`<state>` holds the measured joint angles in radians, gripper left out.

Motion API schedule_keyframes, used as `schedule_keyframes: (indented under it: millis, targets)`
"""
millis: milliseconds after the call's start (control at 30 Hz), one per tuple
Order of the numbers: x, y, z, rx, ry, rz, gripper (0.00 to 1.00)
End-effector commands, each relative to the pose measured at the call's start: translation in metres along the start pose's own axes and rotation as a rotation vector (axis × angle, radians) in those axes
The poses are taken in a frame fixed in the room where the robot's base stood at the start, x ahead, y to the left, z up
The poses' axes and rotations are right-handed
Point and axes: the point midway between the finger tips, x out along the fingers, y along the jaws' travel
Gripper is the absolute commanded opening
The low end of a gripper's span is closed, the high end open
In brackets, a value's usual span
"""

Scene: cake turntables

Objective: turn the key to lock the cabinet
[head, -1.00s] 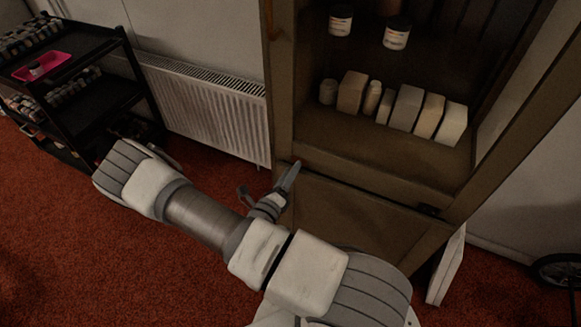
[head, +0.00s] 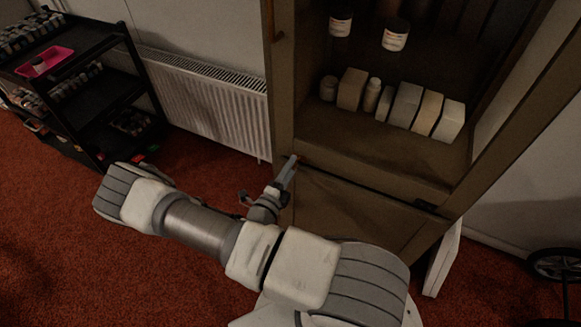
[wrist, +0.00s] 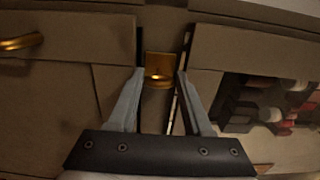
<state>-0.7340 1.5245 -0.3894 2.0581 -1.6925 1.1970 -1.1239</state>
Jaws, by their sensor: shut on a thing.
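The cabinet (head: 350,215) is wooden, with open shelves above and a closed lower panel. My gripper (head: 291,163) reaches its left front edge, near the top of the lower panel. In the wrist view, my gripper (wrist: 160,73) has its two fingers on either side of a small brass piece, which I take to be the key (wrist: 158,72), by a gap between panels. The jaws are shut on it, though contact is hard to see. The angle of the key and any bolt behind it cannot be made out. In the head view the key is hidden by my fingers.
Jars and boxes (head: 407,106) stand on the cabinet shelf. A brass handle (wrist: 20,43) shows left in the wrist view. A radiator (head: 215,110) and a black cart (head: 95,95) stand to the left. Red carpet (head: 50,230) is open at the lower left.

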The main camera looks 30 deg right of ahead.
Motion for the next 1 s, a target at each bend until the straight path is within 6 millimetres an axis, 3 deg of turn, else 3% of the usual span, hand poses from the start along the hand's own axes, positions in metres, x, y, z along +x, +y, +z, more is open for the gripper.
schedule_keyframes:
  millis: [467,500,600,633,1000]
  targets:
    - [-0.0004,0.0006,-0.0005,-0.015,0.000,0.001,0.00]
    - [-0.0004,0.0006,-0.0005,-0.015,0.000,0.001,0.57]
    - [-0.0003,0.0005,-0.0004,-0.014,0.000,0.001,0.75]
    - [-0.0003,0.0005,-0.0004,-0.014,0.000,0.001,0.80]
    - [-0.0048,0.0000,0.0002,-0.012,0.000,0.001,0.80]
